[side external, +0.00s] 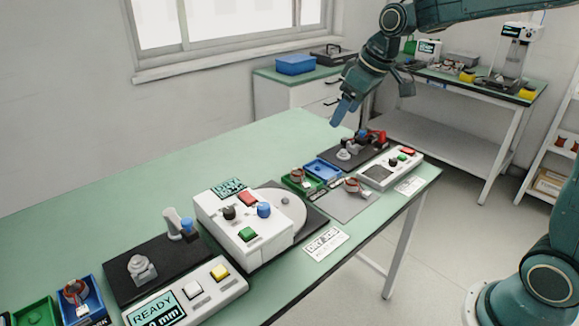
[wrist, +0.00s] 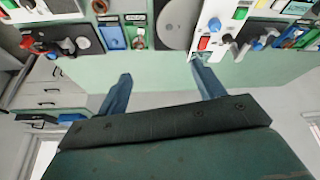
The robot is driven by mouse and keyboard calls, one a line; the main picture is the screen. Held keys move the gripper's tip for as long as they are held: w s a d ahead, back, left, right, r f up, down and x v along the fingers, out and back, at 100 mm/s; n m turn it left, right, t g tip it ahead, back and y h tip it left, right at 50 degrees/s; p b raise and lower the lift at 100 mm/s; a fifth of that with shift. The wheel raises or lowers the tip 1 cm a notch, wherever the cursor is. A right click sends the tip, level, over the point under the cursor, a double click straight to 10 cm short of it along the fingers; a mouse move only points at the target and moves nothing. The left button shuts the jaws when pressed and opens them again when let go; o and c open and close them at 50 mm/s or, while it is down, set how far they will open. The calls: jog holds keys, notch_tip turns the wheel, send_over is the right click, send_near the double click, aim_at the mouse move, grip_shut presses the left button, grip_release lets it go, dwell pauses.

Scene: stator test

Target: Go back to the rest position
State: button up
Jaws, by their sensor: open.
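My gripper (side external: 345,108) hangs in the air above the far part of the green table (side external: 140,205), tilted downward. In the wrist view its two blue fingers (wrist: 158,88) are spread wide with nothing between them. Beneath and in front of it are the table's stations. A stator (side external: 297,175) sits in the green tray and another stator (side external: 353,186) sits on a grey plate. A further stator (side external: 75,291) is in the blue tray at the near left.
A white control box with a round grey disc (side external: 283,206) stands mid-table. A black fixture with a READY panel (side external: 157,312) is at the near left. A tester with a dark base (side external: 372,150) is at the far right. The table's back left is clear.

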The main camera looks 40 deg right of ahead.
jog(key=s+a+m, duration=0.1)
jog(key=s+a, duration=0.1)
jog(key=s, duration=1.1)
jog(key=s+a+m, duration=0.1)
jog(key=s+a, duration=0.1)
jog(key=s, duration=1.1)
jog(key=shift+a+m+t+h, duration=0.15)
jog(key=shift+m+t+h, duration=0.25)
jog(key=shift+s, duration=0.1)
